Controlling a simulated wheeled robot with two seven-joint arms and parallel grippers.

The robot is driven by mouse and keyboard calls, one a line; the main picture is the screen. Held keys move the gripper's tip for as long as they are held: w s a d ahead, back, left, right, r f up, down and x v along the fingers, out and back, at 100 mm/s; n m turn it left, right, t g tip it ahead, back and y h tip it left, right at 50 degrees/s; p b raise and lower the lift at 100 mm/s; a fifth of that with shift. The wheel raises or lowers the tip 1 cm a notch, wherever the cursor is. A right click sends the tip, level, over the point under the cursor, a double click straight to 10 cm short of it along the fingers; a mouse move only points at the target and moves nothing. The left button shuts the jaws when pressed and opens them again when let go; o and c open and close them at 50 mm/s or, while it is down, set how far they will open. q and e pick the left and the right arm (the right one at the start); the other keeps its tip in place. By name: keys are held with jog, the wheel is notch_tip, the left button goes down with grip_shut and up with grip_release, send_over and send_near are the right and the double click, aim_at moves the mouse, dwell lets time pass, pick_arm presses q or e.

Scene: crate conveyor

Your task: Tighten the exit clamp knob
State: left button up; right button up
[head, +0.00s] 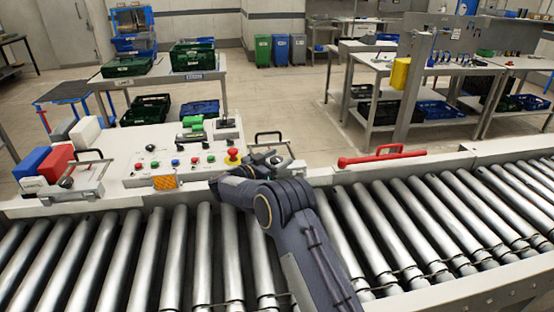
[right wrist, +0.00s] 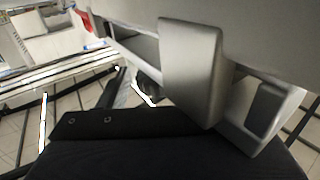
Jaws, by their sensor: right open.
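My right gripper (head: 264,161) reaches over the near edge of the control panel, beside a black-handled clamp (head: 270,137) at the panel's right end. Its jaws are open. A dark knob (head: 276,160) shows in part at the gripper's tip; I cannot tell whether they touch. My left gripper is not in view.
A red emergency button (head: 232,154) on a yellow base is just left of the gripper. The roller conveyor (head: 130,250) runs across the front. A red bar handle (head: 382,156) lies to the right. Red and blue blocks (head: 58,163) stand at the left.

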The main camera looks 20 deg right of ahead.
aim_at(272, 161)
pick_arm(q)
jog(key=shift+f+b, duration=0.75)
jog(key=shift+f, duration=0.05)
pick_arm(e)
jog(key=v, duration=0.7)
jog(key=shift+s+a, duration=0.1)
jog(key=shift+a, duration=0.3)
